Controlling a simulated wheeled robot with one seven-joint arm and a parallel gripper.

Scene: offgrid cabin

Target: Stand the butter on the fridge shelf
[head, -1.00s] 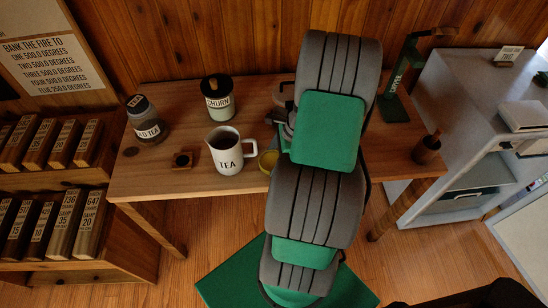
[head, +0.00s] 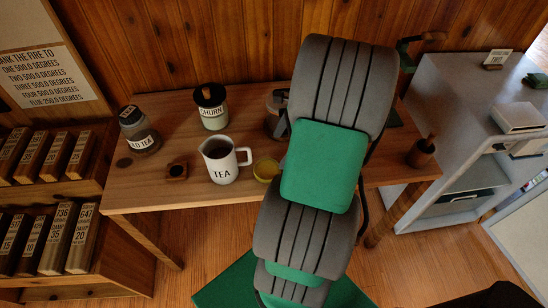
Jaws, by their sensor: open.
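Nothing in view can be clearly told as the butter. A small round yellow thing (head: 266,170) sits on the wooden table (head: 135,197), partly behind my arm; I cannot tell what it is. A pale grey cabinet (head: 445,95) stands at the right, with an open front showing a dark compartment (head: 462,196); it may be the fridge, and its shelf is not clear. My arm's large grey and green links cross the middle of the view. My gripper is hidden behind them.
Shelves of labelled boxes (head: 60,237) stand left. The table's front left is clear.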

